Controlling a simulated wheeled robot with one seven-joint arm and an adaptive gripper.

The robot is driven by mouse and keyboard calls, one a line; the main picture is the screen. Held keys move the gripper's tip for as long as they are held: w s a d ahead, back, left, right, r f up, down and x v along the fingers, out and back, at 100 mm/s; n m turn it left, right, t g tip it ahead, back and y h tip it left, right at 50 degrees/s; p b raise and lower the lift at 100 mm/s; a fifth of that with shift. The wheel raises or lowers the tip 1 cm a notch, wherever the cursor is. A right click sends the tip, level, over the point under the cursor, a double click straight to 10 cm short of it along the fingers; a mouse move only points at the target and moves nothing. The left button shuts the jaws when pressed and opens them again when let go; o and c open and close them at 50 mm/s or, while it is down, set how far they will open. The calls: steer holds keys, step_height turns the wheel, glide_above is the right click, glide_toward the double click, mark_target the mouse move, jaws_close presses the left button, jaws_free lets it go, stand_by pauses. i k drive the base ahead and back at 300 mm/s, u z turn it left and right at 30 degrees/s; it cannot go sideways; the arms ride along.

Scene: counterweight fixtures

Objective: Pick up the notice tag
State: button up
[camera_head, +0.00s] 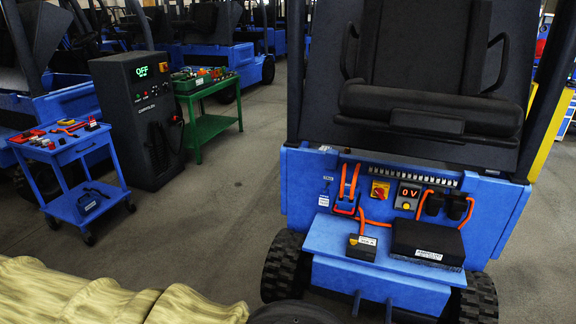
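A small white tag (324,199) is on the left side of the blue forklift's (300,190) front panel, beside the orange cables. It looks like a notice tag, but its print is too small to read. Other white labels are on the small black box (361,249) and the larger black box (428,252) on the forklift's blue ledge, so I cannot be sure which is the notice tag. A beige ribbed sleeve, apparently my arm, crosses the bottom left, with a dark rounded part at its right end. My gripper's fingers do not show.
The forklift panel has a red-and-yellow switch (380,191) and a display reading 0 V (409,192). A blue cart (62,150) with tools, a black charger cabinet (141,125) reading OFF and a green bench (206,93) stand left. The floor between is clear.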

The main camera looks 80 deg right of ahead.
mark_target(324, 199)
steer(key=i, duration=0.6)
steer(key=z, duration=2.2)
